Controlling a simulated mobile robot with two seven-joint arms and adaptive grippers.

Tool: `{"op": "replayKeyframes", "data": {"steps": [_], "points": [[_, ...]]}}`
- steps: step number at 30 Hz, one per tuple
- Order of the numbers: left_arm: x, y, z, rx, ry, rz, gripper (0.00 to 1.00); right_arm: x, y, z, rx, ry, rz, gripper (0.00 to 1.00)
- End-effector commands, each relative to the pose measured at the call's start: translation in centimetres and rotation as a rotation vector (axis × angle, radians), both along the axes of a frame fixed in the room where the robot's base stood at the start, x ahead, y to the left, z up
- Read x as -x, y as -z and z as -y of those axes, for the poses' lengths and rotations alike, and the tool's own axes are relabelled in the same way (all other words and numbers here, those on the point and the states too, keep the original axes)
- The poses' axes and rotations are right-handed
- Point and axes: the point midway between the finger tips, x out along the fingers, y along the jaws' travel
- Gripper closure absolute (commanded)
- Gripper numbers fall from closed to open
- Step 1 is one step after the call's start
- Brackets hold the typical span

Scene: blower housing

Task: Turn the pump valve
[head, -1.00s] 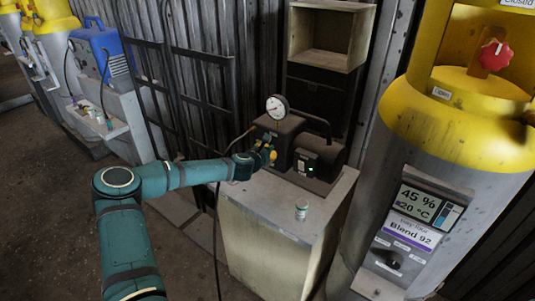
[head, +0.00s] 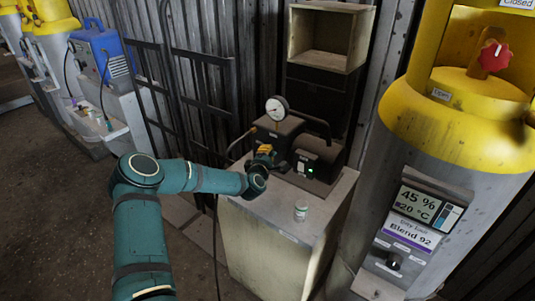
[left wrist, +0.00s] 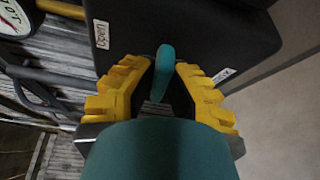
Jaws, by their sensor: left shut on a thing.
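The pump (head: 281,136) is a dark boxy unit with a round white gauge (head: 277,107) on top, standing on a pale cabinet. The pump valve's teal handle (left wrist: 165,62) shows in the left wrist view against the dark pump body. A label reading "Open" (left wrist: 101,34) is left of it, and a second label (left wrist: 223,75) is at right, too blurred to read. My left gripper (head: 265,149) is at the pump's front left; its yellow fingers (left wrist: 164,88) are shut on the handle, one on each side. The valve is hidden in the head view. My right gripper is not in view.
A small can (head: 301,211) stands on the cabinet top (head: 270,205) in front of the pump. A large yellow and grey tank (head: 440,150) with a display is close at right. An open box shelf (head: 329,38) hangs behind. A dark cable runs down the cabinet's left side.

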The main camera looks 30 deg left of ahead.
Motion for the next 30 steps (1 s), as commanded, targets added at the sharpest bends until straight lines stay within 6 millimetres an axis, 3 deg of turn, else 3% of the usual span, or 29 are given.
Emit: {"op": "replayKeyframes", "data": {"steps": [12, 28, 29, 30], "points": [[-0.08, -0.18, -0.07, -0.177, -0.002, 0.017, 1.00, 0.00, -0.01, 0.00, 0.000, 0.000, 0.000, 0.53], [-0.07, -0.22, -0.14, -0.198, -0.004, 0.018, 1.00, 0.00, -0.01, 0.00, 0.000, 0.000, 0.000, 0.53], [-0.06, -0.22, -0.14, -0.198, -0.004, 0.018, 0.76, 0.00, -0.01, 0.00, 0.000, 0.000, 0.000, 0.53], [-0.06, -0.21, -0.14, -0.198, -0.004, 0.018, 0.62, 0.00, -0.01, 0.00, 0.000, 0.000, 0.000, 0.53]]}}
